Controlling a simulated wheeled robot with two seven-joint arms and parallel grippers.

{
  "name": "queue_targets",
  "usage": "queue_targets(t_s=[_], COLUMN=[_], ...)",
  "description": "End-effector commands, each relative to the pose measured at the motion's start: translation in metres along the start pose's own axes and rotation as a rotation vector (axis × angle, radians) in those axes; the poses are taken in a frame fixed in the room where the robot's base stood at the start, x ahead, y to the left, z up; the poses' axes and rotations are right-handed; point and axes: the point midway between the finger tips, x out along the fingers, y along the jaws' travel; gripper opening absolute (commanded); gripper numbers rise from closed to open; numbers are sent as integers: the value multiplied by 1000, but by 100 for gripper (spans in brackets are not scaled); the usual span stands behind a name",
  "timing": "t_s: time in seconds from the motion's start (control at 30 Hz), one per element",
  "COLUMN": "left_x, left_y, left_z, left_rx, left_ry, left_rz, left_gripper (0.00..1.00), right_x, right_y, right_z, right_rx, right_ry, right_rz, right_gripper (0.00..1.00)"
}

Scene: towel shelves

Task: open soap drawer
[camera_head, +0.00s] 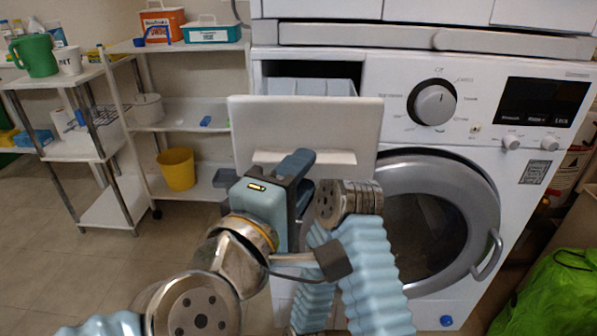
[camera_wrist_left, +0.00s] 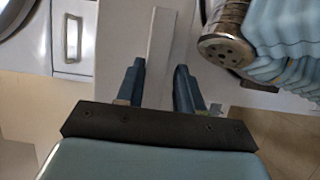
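The soap drawer (camera_head: 305,112) at the washer's top left is pulled out. Its white front panel stands well forward of the machine, and the tray (camera_head: 310,86) shows behind it. A ledge-like lip (camera_head: 330,157) runs along the panel's lower part. My left gripper (camera_head: 299,178) is just below and in front of this lip. I cannot tell whether a fingertip touches the panel. My right gripper does not show.
The washer's round door (camera_head: 425,220) is right of the gripper, behind a ribbed blue arm part of mine. A white shelf (camera_head: 185,125) with a yellow bucket (camera_head: 177,168) stands left. A green bag (camera_head: 555,295) lies at lower right. Floor at left is free.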

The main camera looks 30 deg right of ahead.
Motion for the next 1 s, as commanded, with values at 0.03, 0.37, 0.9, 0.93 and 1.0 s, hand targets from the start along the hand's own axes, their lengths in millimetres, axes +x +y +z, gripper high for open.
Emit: queue_targets(t_s=[0.03,0.37,0.9,0.93,1.0], left_x=[0,1,86,93,107], left_y=[-2,2,3,3,5], left_z=[0,0,-36,-39,-45], left_rx=[0,3,3,3,3], left_ry=[0,0,2,3,3], left_rz=[-4,4,5,5,6], left_gripper=[40,47,47,47,47], right_x=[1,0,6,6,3], right_y=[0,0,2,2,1], right_z=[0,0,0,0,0], right_rx=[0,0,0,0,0], right_ry=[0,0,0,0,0], right_rz=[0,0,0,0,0], right_gripper=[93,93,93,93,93])
